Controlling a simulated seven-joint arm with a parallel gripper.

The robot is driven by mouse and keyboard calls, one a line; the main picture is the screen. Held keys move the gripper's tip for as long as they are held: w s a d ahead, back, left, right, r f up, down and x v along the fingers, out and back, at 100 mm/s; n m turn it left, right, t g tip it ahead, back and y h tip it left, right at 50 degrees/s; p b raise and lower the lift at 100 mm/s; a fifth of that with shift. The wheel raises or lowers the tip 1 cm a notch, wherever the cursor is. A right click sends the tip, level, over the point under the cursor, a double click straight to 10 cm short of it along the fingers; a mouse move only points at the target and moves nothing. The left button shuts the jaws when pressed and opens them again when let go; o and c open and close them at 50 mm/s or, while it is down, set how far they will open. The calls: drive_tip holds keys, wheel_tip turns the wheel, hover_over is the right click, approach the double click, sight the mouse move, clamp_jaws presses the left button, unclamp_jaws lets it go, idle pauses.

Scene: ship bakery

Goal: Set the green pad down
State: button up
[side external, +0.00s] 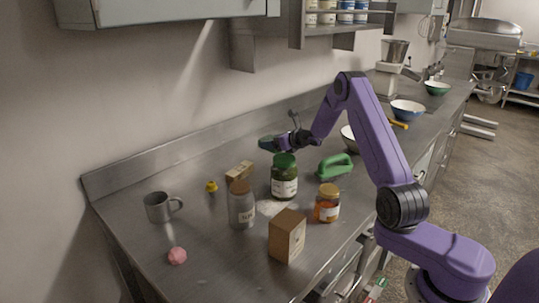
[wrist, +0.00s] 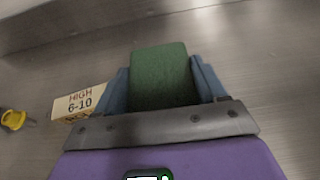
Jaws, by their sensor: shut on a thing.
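The green pad (wrist: 160,76) is a dark green block between the two fingers of my gripper (wrist: 160,85) in the wrist view. My gripper is shut on it. In the side view my gripper (side external: 272,143) is over the back part of the steel counter, behind the jar with the green lid, and the pad (side external: 266,144) shows at its tip. The pad looks held above the counter; the exact gap cannot be told.
On the steel counter (side external: 140,250) near my gripper stand a green-lidded jar (side external: 284,184), a small box (side external: 239,171) and a yellow item (side external: 211,187). A glass jar (side external: 242,208), honey-coloured jar (side external: 327,205), brown box (side external: 287,238), green scoop-like object (side external: 334,168) and mug (side external: 158,208) stand around.

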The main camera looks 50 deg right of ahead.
sight(269, 161)
drive_tip(key=w+f, duration=0.1)
drive_tip(key=w+d+f, duration=0.1)
drive_tip(key=f, duration=0.1)
drive_tip(key=shift+w+f, duration=0.2)
drive_tip(key=shift+w, duration=0.05)
drive_tip(key=shift+f, duration=1.5)
drive_tip(key=shift+f, duration=0.15)
drive_tip(key=o, duration=1)
drive_tip(key=shift+s+r, duration=0.35)
drive_tip(key=shift+s, duration=0.05)
drive_tip(key=shift+v, duration=3.3)
drive_tip(key=shift+r, duration=0.1)
